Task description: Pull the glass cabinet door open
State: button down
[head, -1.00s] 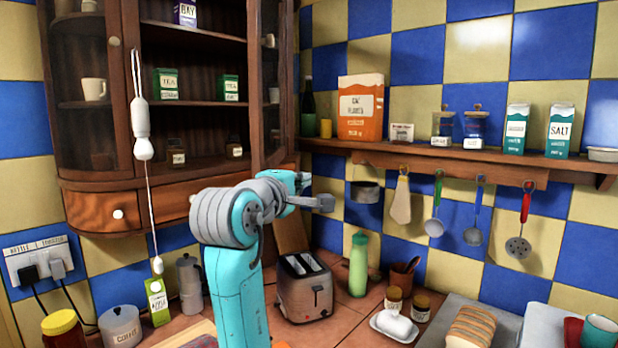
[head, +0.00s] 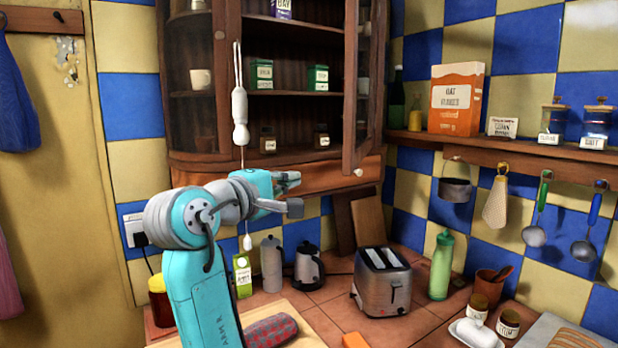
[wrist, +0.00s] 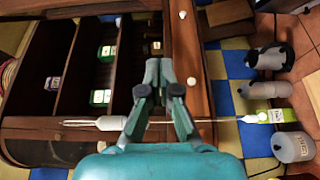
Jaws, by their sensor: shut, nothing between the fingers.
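The wooden cabinet (head: 270,183) stands in the corner with its middle opening and dark shelves showing. Another glass panel (head: 190,125) with a knob (head: 219,35) is at the left. My gripper (head: 297,192) is in front of the lower cabinet, below the shelves and apart from both knobs. In the wrist view my gripper (wrist: 159,68) has its fingers together, empty, over the cabinet front near the drawer knob (wrist: 191,81).
A white pull cord (head: 240,115) hangs in front of the cabinet, close to my arm. A toaster (head: 383,280), a kettle (head: 308,268) and a green bottle (head: 441,265) stand on the counter below. A wall shelf (head: 500,155) with hanging utensils is at the right.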

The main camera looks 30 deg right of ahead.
jog(key=d, duration=1)
jog(key=shift+w+d, duration=0.2)
jog(key=shift+d, duration=0.1)
jog(key=shift+d, duration=0.1)
